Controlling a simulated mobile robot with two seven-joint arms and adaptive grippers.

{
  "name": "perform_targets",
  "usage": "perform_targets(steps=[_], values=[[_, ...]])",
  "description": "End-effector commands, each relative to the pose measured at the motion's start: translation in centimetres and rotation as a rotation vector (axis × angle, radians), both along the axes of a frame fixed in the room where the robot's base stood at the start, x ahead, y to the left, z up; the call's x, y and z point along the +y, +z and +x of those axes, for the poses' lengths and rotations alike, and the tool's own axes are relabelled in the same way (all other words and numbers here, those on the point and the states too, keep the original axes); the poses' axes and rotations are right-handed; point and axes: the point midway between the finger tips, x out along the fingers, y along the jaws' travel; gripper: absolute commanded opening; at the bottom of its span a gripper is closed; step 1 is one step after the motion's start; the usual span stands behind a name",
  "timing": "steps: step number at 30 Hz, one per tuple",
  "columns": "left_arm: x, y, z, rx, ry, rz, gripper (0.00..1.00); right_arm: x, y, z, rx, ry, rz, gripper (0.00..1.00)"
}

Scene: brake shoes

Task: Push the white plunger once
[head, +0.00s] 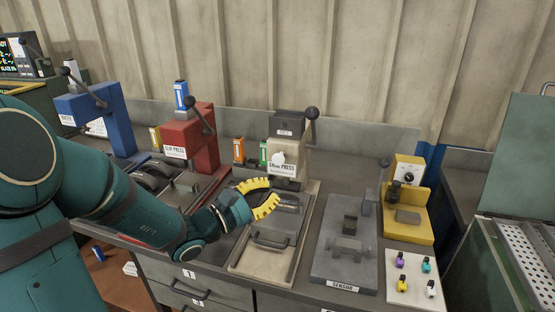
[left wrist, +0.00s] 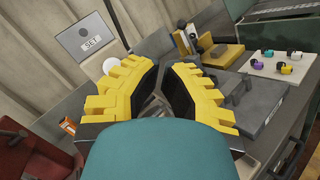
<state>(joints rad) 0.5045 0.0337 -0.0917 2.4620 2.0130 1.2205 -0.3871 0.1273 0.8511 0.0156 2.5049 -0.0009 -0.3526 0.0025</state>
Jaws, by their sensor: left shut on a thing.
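A white rounded knob (head: 278,158) sits on the front of the beige press (head: 287,146), just above its label; it also shows in the left wrist view (left wrist: 111,66). A small white-topped piece (head: 431,289) stands on the white board at the right, beside purple, teal and yellow ones. I cannot tell for sure which is the white plunger. My left gripper (head: 276,197) is below and in front of the beige press, over its tray. Its yellow fingers (left wrist: 161,75) close on something I cannot make out. It is apart from both white parts. My right gripper is not seen.
The grey sensor fixture (head: 345,246) stands right of the tray (head: 262,262). A yellow fixture (head: 409,220) and the white board (head: 397,291) lie farther right. Red (head: 190,140) and blue (head: 97,115) presses stand left. Lever handles stick up from the presses.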

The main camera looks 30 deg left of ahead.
Motion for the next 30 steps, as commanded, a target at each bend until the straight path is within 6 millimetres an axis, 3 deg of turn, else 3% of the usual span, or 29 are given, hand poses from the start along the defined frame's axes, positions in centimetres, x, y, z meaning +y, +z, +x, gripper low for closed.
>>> perform_targets(steps=[14,30], values=[[0.2,0.0,0.6,-0.001,0.001,0.0,0.0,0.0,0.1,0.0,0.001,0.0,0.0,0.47],[1.7,0.0,7.0,0.0,-0.001,-0.001,0.0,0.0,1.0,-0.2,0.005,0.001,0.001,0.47]])
